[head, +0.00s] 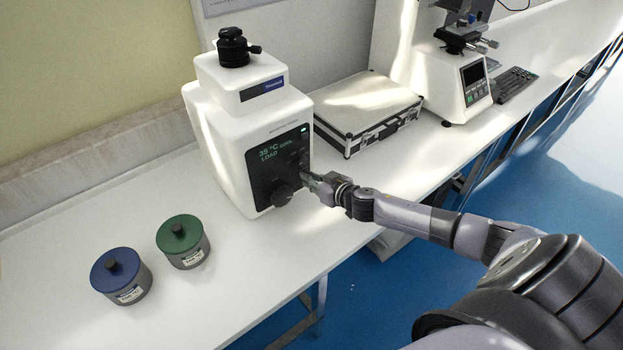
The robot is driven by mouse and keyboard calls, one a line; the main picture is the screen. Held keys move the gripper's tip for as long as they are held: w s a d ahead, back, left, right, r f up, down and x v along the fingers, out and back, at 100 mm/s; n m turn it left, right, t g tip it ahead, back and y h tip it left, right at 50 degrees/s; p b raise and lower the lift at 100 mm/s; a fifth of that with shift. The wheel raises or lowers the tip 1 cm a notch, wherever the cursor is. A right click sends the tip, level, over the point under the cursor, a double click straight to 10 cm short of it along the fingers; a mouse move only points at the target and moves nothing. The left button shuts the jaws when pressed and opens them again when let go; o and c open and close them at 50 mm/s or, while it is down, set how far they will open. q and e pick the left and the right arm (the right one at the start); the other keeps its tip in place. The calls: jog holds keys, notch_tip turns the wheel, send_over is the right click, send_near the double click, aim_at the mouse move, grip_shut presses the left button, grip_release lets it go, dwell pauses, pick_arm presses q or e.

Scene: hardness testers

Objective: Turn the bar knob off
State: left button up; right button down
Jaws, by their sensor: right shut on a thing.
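A white tester (222,135) stands on the bench with a black front panel (262,168). Its display reads about 35 °C and LOAD. A round dark knob (283,195) sits low on the panel. My right gripper (308,179) reaches in from the right and is shut at the panel's right part, just right of the round knob. It is shut on the bar knob, which the fingers mostly hide, so its angle cannot be read. My left gripper is not in view.
Blue-lidded (121,276) and green-lidded (183,242) pots stand front left on the white bench (110,205). A silver case (368,105) lies right of the tester. A second tester (452,85) and a keyboard (515,84) stand farther back. The bench between pots and tester is clear.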

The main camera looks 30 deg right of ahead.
dwell(0.6)
jog(key=n+h+b, duration=0.1)
jog(key=a+n+h+b, duration=0.1)
jog(key=n, duration=0.1)
jog(key=f+n+t+h+b, duration=0.1)
jog(key=n, duration=0.1)
jog(key=shift+s+a+h, duration=0.1)
jog(key=shift+a+h, duration=0.2)
jog(key=n+h+b, duration=0.1)
jog(key=n+b, duration=0.1)
jog(key=b, duration=0.1)
jog(key=f+n+t+b, duration=0.1)
jog(key=n+b, duration=0.1)
jog(key=b, duration=0.1)
jog(key=n+h+b, duration=0.1)
jog(key=n+b, duration=0.1)
jog(key=b, duration=0.1)
jog(key=shift+a+f+t+h, duration=0.3)
jog(key=shift+a+t, duration=0.1)
jog(key=shift+n+t+b, duration=0.5)
jog(key=shift+n+b, duration=0.9)
jog(key=shift+b, duration=0.05)
